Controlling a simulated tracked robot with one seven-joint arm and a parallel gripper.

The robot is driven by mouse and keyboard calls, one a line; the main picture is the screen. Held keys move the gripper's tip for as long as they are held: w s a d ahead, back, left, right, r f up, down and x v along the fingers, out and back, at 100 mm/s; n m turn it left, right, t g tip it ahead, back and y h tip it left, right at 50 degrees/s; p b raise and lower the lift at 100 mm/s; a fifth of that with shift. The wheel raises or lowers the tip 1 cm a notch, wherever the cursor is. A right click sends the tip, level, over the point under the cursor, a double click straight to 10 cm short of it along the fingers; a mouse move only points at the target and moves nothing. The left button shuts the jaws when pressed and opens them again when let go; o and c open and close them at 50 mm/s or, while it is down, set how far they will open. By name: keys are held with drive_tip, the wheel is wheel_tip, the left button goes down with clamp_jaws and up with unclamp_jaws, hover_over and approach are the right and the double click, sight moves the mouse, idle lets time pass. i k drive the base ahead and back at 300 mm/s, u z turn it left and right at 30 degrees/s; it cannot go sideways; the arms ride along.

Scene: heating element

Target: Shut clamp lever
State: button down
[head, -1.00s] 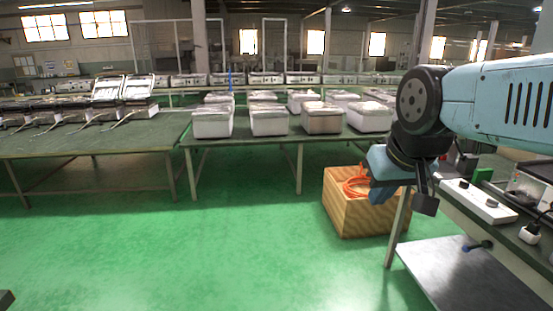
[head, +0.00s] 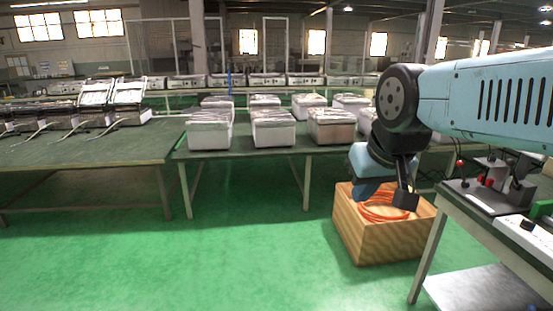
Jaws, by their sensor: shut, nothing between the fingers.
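My gripper (head: 405,198) hangs at the end of my blue arm, right of the middle in the head view. It is shut and empty, pointing down in front of a wooden box. A dark fixture (head: 492,190) with small red-tipped clamp parts (head: 460,163) stands on the workbench at the right. It is right of my gripper, with a clear gap between them. The clamp parts are small, so I cannot tell the lever's position.
The workbench (head: 468,203) has a lower metal shelf (head: 475,292). The wooden box (head: 378,238) holds an orange hose (head: 380,208) and stands left of the bench. Green tables behind carry several white units (head: 273,128). The green floor (head: 200,260) at front left is clear.

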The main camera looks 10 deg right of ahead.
sight(461, 171)
drive_tip(key=z, duration=0.25)
drive_tip(key=i, duration=1.05)
drive_tip(key=z, duration=0.65)
drive_tip(key=i, duration=0.8)
drive_tip(key=z, duration=0.35)
drive_tip(key=k, duration=0.85)
drive_tip(key=z, duration=0.2)
drive_tip(key=i, duration=0.85)
drive_tip(key=u, duration=0.1)
